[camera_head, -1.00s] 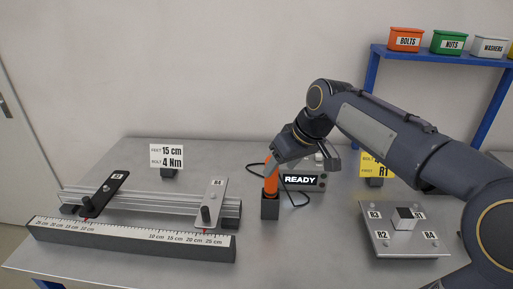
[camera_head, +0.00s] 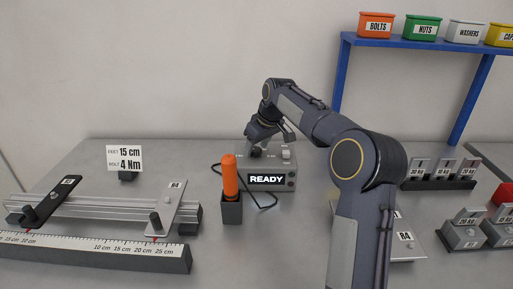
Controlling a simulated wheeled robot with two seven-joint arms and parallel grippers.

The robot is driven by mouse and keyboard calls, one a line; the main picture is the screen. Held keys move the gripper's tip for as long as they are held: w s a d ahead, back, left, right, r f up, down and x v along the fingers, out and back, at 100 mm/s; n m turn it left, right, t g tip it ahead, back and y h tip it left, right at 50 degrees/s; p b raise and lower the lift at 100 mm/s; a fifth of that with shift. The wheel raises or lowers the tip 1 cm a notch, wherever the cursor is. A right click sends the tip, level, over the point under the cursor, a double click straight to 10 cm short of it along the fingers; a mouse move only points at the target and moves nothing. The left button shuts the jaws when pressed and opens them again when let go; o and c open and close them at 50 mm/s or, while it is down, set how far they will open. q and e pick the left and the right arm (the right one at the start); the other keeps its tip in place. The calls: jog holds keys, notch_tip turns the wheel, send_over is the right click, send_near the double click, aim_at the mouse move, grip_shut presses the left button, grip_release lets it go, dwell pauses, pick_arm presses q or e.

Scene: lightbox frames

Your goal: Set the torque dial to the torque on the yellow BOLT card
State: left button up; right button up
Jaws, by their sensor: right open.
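The grey control box (camera_head: 266,173) stands at the table's back, its screen reading READY. My right gripper (camera_head: 268,148) is open and points down at the left of the box's top. A dark knob-like part (camera_head: 255,153) shows under it; its setting is unreadable, and I cannot tell whether the fingers touch it. A small light part (camera_head: 287,154) sits to the right on the box. The yellow card is almost wholly hidden behind my right arm, so its text cannot be read. A white card (camera_head: 124,158) reads FEET 15 cm, BOLT 4 Nm. My left gripper is not in view.
An orange-handled tool (camera_head: 230,176) stands in a black holder (camera_head: 232,209) in front of the box. A rail (camera_head: 100,208) and ruler (camera_head: 120,254) lie at left. A plate (camera_head: 402,248), partly behind my arm, and weights (camera_head: 464,234) are at right.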

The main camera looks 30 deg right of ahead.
jog(key=shift+w+f, duration=0.1)
jog(key=shift+f, duration=0.2)
jog(key=c, duration=1)
jog(key=shift+a+r+m, duration=0.1)
jog(key=shift+m, duration=0.4)
jog(key=m+h+p, duration=0.1)
jog(key=m, duration=0.1)
jog(key=m+h+p, duration=0.1)
jog(key=m, duration=0.1)
jog(key=shift+a+r+m, duration=0.1)
jog(key=shift+a+m, duration=0.1)
jog(key=shift+m, duration=0.2)
jog(key=m+h+p, duration=0.1)
jog(key=m, duration=0.2)
jog(key=m+g+h+p, duration=0.1)
jog(key=m, duration=0.2)
jog(key=shift+w+p, duration=0.1)
jog(key=shift+p, duration=0.3)
